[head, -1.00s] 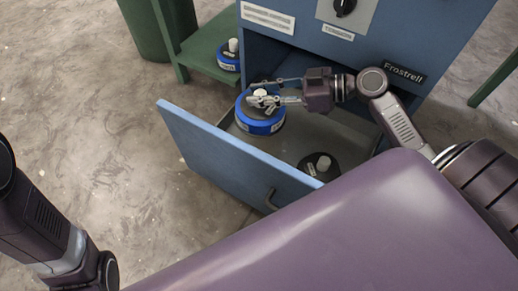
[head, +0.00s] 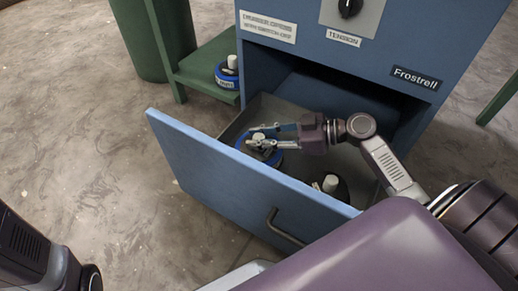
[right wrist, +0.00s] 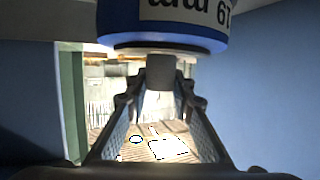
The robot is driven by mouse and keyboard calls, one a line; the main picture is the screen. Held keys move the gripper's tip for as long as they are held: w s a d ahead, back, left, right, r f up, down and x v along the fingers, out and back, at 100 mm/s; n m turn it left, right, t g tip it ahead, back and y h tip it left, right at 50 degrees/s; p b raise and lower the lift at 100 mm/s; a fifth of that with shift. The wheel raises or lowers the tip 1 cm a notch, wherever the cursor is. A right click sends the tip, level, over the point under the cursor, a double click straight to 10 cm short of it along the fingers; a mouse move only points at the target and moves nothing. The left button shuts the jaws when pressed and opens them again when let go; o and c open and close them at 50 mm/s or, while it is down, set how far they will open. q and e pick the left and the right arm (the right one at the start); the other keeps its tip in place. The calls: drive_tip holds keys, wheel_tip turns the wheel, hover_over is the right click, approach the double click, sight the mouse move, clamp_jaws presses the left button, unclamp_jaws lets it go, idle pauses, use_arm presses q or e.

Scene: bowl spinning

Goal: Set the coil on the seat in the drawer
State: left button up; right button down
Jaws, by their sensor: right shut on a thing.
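My right gripper (head: 258,137) is shut on the pale post of a blue coil (head: 273,159). The coil is low inside the open drawer (head: 205,158), partly behind the drawer front and under my fingers. In the right wrist view the coil (right wrist: 165,22) shows blue and white with dark lettering, and its grey post (right wrist: 160,72) sits between the fingertips (right wrist: 160,85). Whatever lies under the coil is hidden, so I cannot tell whether it touches a seat. My left gripper is out of view; only part of that arm shows at lower left.
A black round piece with a pale post (head: 331,184) stands in the drawer to the right. Another blue coil (head: 227,74) rests on a green shelf (head: 195,68).

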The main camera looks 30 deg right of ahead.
drive_tip(key=shift+f+b, duration=1.05)
drive_tip(key=shift+f, duration=0.5)
drive_tip(key=shift+f, duration=0.15)
drive_tip(key=c, duration=1.7)
unclamp_jaws()
drive_tip(key=shift+o, duration=0.2)
